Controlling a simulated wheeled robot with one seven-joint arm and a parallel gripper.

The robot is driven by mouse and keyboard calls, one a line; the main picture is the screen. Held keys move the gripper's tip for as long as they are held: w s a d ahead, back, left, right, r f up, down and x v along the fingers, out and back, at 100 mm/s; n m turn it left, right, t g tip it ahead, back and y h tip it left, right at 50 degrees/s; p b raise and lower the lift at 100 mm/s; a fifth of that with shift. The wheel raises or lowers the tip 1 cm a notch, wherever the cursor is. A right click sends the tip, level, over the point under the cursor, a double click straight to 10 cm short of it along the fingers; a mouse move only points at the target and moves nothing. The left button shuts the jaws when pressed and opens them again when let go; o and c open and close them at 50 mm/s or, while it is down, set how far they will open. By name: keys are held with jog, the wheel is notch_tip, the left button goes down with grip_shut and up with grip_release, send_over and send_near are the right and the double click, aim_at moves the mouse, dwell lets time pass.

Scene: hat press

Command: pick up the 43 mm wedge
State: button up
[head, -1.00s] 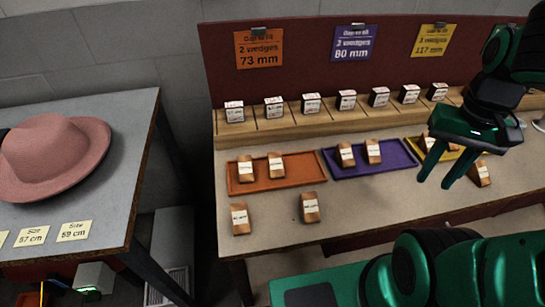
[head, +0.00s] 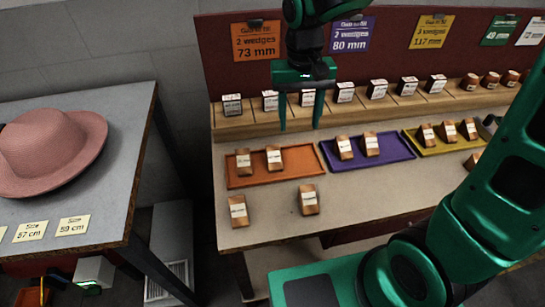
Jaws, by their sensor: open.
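My gripper (head: 300,127) is open and empty. It points down in front of the wooden ledge, above the back of the bench, with its fingers apart. Several small wooden wedges with white labels are in view. Two lie on the orange tray (head: 297,176), two on the purple tray (head: 397,153) and several on the yellow tray (head: 415,140). Two loose wedges lie on the bench front, a left one (head: 238,211) and a right one (head: 309,200). Another (head: 472,161) is partly hidden by my arm. The label sizes are too small to read, so I cannot tell which is 43 mm.
A wooden ledge (head: 240,127) holds several labelled blocks along the back panel. Cards on the panel include an orange one (head: 256,41) reading 73 mm. A pink hat (head: 45,150) sits on the grey table at left. The bench's front strip is mostly clear.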

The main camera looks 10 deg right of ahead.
send_over(274, 153)
jog(key=f, duration=0.2)
jog(key=shift+n, duration=0.4)
jog(key=f, duration=0.4)
jog(key=shift+w+a, duration=0.1)
jog(key=shift+a, duration=0.25)
jog(key=shift+d+f, duration=0.15)
jog(key=shift+f, duration=1.4)
jog(key=shift+d+f, duration=0.15)
jog(key=shift+f, duration=1.35)
jog(key=c, duration=1.1)
